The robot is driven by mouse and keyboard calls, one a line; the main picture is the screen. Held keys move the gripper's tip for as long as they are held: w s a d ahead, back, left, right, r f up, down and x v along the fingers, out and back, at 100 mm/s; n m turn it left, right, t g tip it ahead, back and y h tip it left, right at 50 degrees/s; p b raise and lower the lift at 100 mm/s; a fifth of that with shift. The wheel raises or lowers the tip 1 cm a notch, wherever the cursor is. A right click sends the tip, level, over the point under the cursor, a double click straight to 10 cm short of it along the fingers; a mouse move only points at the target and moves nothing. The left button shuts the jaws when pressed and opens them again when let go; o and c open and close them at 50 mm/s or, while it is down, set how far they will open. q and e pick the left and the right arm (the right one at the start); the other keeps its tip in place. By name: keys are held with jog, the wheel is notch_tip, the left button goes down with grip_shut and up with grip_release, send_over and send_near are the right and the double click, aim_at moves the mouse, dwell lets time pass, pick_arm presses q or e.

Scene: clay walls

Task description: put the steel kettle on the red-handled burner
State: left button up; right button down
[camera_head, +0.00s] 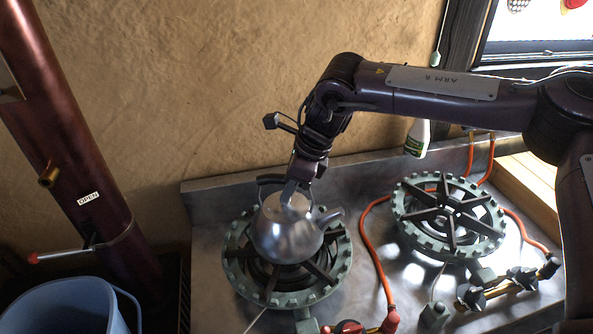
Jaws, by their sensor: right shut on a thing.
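The steel kettle (284,236) is a round, shiny pot with a short spout pointing right and a dark handle on top. My right gripper (288,191) reaches down from above and is shut on the kettle at its top. The kettle is upright over the middle of the left burner (232,275), a green toothed ring with a dark grate. I cannot tell whether its base touches the grate. A red handle (347,327) shows at this burner's front, cut by the picture's lower edge. My left gripper is not in view.
A second green burner (449,217) with black valve handles (497,286) stands empty at right. Orange hoses (372,240) run between the burners. A white bottle (417,137) is behind. A dark red pipe (75,150) and blue bucket (60,300) are at left.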

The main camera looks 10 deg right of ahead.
jog(key=shift+w+f, duration=0.1)
jog(key=shift+f, duration=0.85)
jog(key=c, duration=1.7)
grip_release()
jog(key=shift+f, duration=0.3)
jog(key=o, duration=0.4)
jog(key=shift+r, duration=0.1)
jog(key=shift+d+r, duration=0.2)
jog(key=shift+r, duration=0.3)
jog(key=v, duration=0.3)
jog(key=b+v, duration=0.1)
jog(key=v, duration=0.7)
jog(key=shift+s+d, duration=0.1)
jog(key=shift+s, duration=0.2)
